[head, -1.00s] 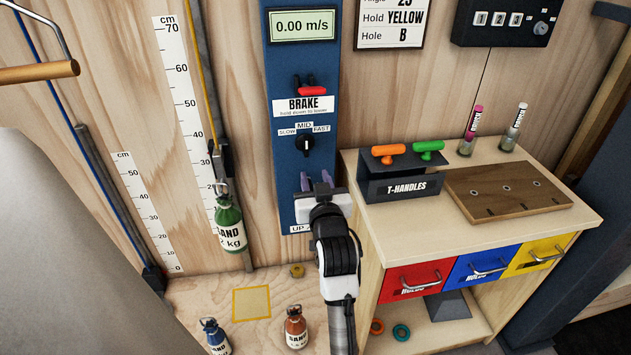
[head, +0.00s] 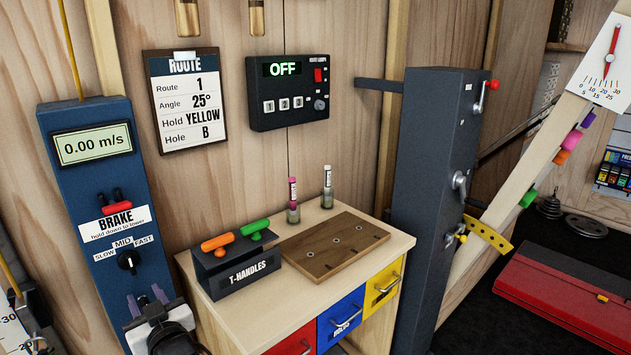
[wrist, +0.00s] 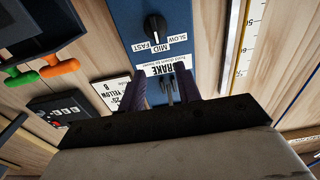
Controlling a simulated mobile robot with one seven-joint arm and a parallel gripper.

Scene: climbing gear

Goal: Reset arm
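My gripper (head: 150,297) is at the bottom left of the head view, in front of the lower part of the blue control panel (head: 85,180). Its two purple fingers stand apart with nothing held between them. In the wrist view the fingers (wrist: 163,88) point at the same panel, which appears upside down. The brake lever (wrist: 168,92) shows in the gap beyond them, and the speed knob (wrist: 154,27) is above it in that picture. In the head view the brake lever (head: 116,203) is red-tipped and the speed knob (head: 129,262) is just above my gripper.
A wooden cabinet (head: 225,318) right of my gripper carries a T-handle holder (head: 245,276) and a drilled board (head: 335,245). A dark upright post (head: 435,180) stands farther right. A lamp box (head: 289,92) on the wall reads OFF.

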